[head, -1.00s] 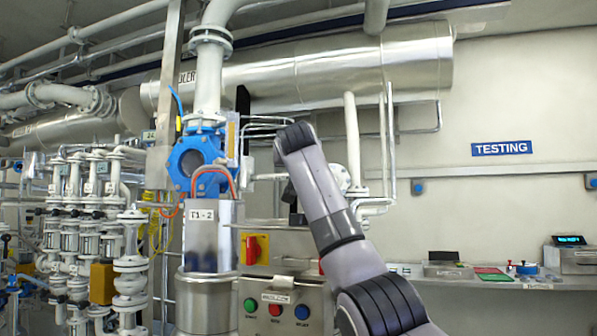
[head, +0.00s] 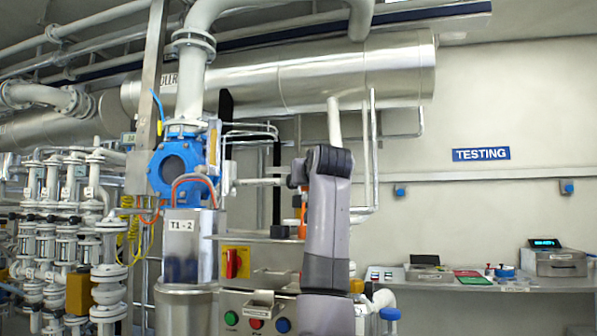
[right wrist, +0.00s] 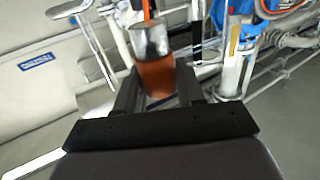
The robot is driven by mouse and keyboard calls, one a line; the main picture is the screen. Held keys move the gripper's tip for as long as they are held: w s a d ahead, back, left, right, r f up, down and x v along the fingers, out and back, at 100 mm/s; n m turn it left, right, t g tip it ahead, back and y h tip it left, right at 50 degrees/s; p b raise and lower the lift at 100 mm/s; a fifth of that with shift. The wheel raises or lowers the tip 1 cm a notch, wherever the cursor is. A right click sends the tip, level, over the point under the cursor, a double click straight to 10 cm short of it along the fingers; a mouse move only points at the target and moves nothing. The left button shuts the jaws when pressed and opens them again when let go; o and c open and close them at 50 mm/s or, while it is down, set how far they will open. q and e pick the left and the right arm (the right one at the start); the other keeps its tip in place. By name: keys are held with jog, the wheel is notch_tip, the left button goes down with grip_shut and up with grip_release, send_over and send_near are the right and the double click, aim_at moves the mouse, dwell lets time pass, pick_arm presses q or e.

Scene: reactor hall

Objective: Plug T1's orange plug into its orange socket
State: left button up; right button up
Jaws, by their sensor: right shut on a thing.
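In the right wrist view, the orange plug (right wrist: 156,78) with a grey metal collar sits between the two dark fingers of my right gripper (right wrist: 158,88), which is shut on it. A thin orange strand rises from its collar end. In the head view my right arm stands upright in the middle, and its forearm hides most of the gripper. An orange piece (head: 303,215) shows just left of the forearm. The T1-2 unit (head: 180,240), with an orange-red hose looped over its top, stands left of my arm, apart from it. I cannot make out the orange socket. My left gripper is not in view.
A blue valve (head: 175,168) sits above the T1-2 unit. A control panel (head: 262,310) with coloured buttons and a red-and-yellow switch (head: 235,263) stands beside it. White pipework (head: 60,200) fills the left. A shelf (head: 465,283) with instruments runs along the right wall.

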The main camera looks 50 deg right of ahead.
jog(key=shift+f+b, duration=1.95)
jog(key=shift+f, duration=0.4)
jog(key=shift+f, duration=0.3)
jog(key=shift+f+b, duration=0.85)
jog(key=shift+f, duration=0.2)
dwell(0.9)
jog(key=o, duration=1.1)
jog(key=shift+o, duration=0.2)
